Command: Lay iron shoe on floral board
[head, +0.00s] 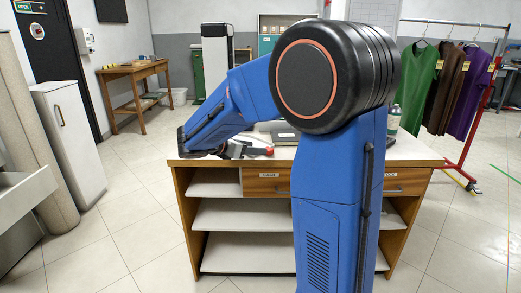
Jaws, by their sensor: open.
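My gripper (258,151) shows small and partly hidden over the left half of the counter top, beyond my blue arm. It is open, and I make out nothing held in it. A dark grey flat object (285,134) lies on the counter behind it, partly hidden by my arm; I cannot tell whether it is the iron shoe. I cannot make out the floral board. My arm covers much of the middle of the counter.
The wooden counter (178,163) has open shelves and labelled drawers (267,181). A bottle (393,121) stands at its right. A rack with a green garment (420,87) and others stands right, a white cabinet (72,140) left, a wooden table (133,74) behind. Floor around the counter is clear.

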